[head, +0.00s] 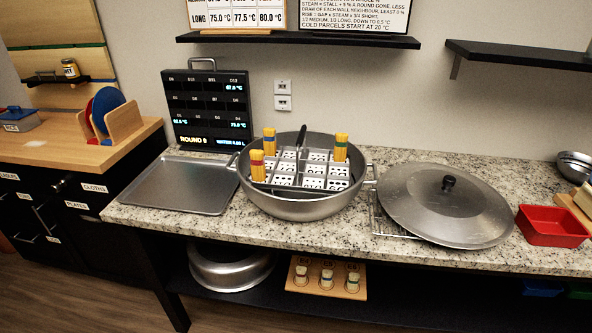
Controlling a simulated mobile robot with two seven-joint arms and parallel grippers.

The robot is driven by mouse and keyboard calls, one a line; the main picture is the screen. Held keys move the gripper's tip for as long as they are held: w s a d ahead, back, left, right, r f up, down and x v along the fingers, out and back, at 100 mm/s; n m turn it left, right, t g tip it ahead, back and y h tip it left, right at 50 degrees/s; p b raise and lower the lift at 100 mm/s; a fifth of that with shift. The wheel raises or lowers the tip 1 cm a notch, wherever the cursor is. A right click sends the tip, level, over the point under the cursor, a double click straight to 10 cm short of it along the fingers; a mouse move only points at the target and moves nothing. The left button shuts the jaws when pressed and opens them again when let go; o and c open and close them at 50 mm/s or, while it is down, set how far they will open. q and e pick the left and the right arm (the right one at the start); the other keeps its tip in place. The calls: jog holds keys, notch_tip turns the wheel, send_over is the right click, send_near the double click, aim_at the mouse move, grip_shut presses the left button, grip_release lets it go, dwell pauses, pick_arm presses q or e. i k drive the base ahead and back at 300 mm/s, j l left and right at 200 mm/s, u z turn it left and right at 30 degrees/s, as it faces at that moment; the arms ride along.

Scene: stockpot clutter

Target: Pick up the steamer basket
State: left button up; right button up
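The steamer basket (291,181) is a grey, square-celled insert with perforated floors and a dark upright handle (302,139) at its middle. It sits inside a large silver stockpot (305,209) on the granite counter. Yellow bundles with coloured bands stand in some cells: one at the front left (257,165), one at the back left (269,141) and one at the back right (341,147). The other cells look empty. The lower part of the basket is hidden by the pot wall. Neither of my grippers shows in the head view.
A domed lid (446,203) lies on a wire rack right of the pot. A red bin (552,226) stands farther right. An empty metal tray (182,184) lies left, before a dark display board (208,107). A shelf (298,40) hangs above the pot.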

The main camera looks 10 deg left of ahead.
aim_at(305, 169)
jog(key=i+l, duration=0.15)
jog(key=l, duration=0.2)
jog(key=i+l, duration=0.2)
jog(key=l, duration=0.15)
jog(key=i+l+u, duration=0.1)
jog(key=l, duration=0.3)
jog(key=i+l, duration=0.2)
jog(key=l, duration=0.15)
